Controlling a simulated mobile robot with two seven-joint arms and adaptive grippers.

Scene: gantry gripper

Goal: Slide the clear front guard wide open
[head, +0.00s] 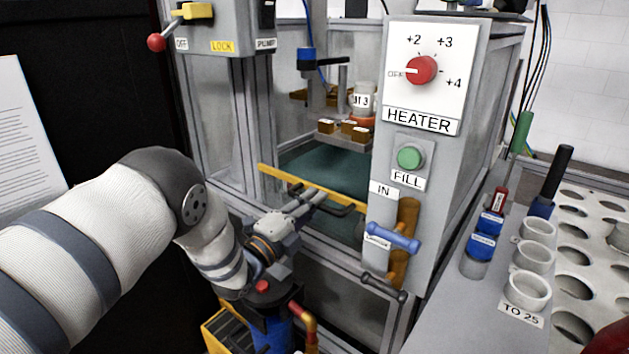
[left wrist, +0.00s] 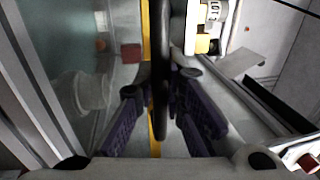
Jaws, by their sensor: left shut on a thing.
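The clear front guard is hard to see, but its yellow edge strip (head: 283,176) runs across the lower part of the machine's front opening. The strip also shows upright in the left wrist view (left wrist: 146,40). A black bar handle (left wrist: 160,50) sits along it, and it also shows in the head view (head: 342,210). My left gripper (head: 318,197) reaches in from the left at the strip. In the left wrist view its dark fingers (left wrist: 162,105) lie on both sides of the handle and are shut on it. My right gripper is out of view.
The heater panel (head: 421,95) stands right of the opening, with a blue handle (head: 393,237) low on it. A labelled jar (head: 364,98) and small blocks sit inside the machine. A blue and red fitting (head: 275,325) is below my wrist. White cups (head: 527,289) stand at the right.

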